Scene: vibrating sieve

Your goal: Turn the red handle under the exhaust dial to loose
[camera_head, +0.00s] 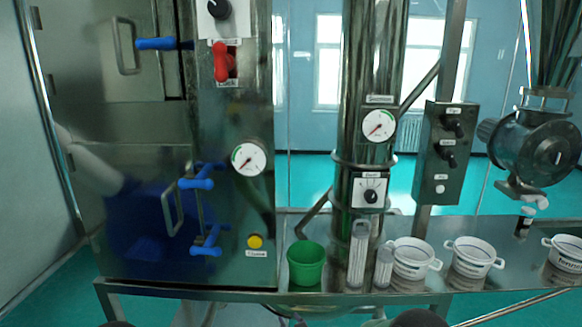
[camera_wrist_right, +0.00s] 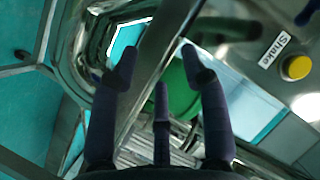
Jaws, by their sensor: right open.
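A red handle (camera_head: 222,62) is mounted on the upper part of the metal cabinet, in a roughly upright position. Above it is a black dial knob (camera_head: 218,8) on a white plate, cut by the top edge; the labels there are too small to read. My right gripper (camera_wrist_right: 160,66) shows in the right wrist view with its dark fingers spread and nothing between them. It is near the yellow button and green cup, well below the red handle, which is outside the wrist view. My left gripper is not in view.
Blue handles (camera_head: 197,183) stick out from the cabinet doors. A green cup (camera_head: 306,264), clear cylinders and white bowls (camera_head: 412,258) stand along the metal bench. A steel column with gauge (camera_head: 379,125) rises right of the cabinet.

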